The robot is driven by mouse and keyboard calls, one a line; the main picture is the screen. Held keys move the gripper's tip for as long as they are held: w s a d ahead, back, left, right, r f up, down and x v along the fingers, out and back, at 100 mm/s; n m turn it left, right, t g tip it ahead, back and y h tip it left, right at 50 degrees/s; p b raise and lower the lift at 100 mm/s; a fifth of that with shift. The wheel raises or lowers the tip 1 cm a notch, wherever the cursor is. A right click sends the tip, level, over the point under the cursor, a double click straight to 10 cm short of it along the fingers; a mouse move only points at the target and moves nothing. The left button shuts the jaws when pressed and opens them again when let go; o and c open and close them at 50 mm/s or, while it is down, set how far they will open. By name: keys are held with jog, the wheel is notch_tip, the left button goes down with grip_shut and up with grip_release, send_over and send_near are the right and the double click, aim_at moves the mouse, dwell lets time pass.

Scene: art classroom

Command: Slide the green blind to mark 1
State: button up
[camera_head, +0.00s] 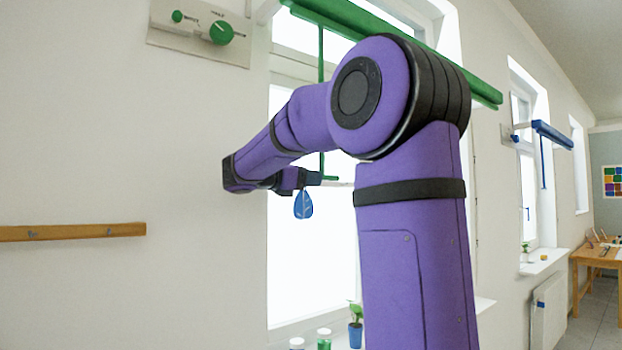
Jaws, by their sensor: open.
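The green blind's rail (480,86) runs along the top of the near window, partly hidden behind my arm. A thin green rod (321,60) hangs from it in front of the bright pane. My gripper (318,179) is small in view, at the rod's lower part near the window's left side. It is open. A short green piece shows at its tip, and I cannot tell whether it touches the jaws. I cannot make out mark 1.
A wall panel (240,53) with green knobs is at upper left. A blue leaf-shaped piece (303,204) hangs below my gripper. A potted plant (355,333) and jars (324,339) stand on the sill. A blue blind (552,135) is farther right. A wooden rail (70,232) is left.

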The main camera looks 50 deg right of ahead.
jog(key=shift+s+d, duration=0.1)
jog(key=shift+d, duration=0.4)
grip_shut()
notch_tip(320, 180, down, 25)
dwell(0.5)
grip_release()
jog(key=shift+a, duration=0.15)
jog(key=v, duration=1)
jog(key=shift+a, duration=0.3)
